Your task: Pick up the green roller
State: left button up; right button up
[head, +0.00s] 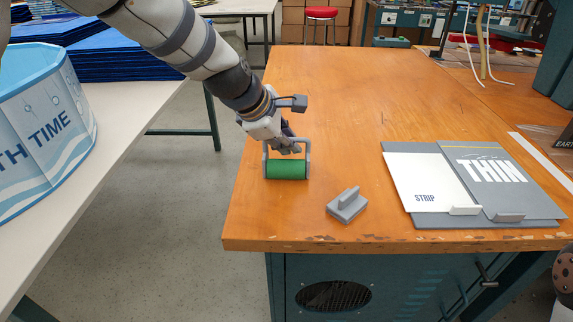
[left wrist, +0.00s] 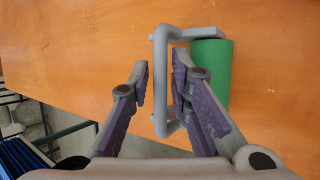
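The green roller (head: 287,169) lies near the left edge of the wooden table, with its grey frame and handle on the far side. In the left wrist view the green cylinder (left wrist: 212,72) is at the right, and the grey handle bar (left wrist: 160,85) runs up the middle. My left gripper (head: 289,147) is over the handle. In the left wrist view its fingers (left wrist: 161,72) are apart, one on each side of the handle bar, with a small gap showing at the left finger. The right finger hides part of the frame and cylinder. My right gripper is not in view.
A grey block with a raised grip (head: 347,205) lies right of the roller. The STRIP sheet (head: 425,184) and THIN board (head: 490,178) lie farther right. The wooden table's middle (head: 350,100) is clear.

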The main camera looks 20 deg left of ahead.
pick_arm(q)
grip_shut()
jog(key=shift+r, duration=0.1)
jog(key=shift+w+r, duration=0.1)
jog(key=shift+r, duration=0.3)
jog(key=s+d+r+p, duration=0.3)
jog(key=s+d+r, duration=0.5)
jog(key=s+r, duration=0.3)
jog(key=shift+s+d+r+p, duration=0.2)
jog(key=shift+r+p, duration=0.2)
jog(key=shift+r, duration=0.05)
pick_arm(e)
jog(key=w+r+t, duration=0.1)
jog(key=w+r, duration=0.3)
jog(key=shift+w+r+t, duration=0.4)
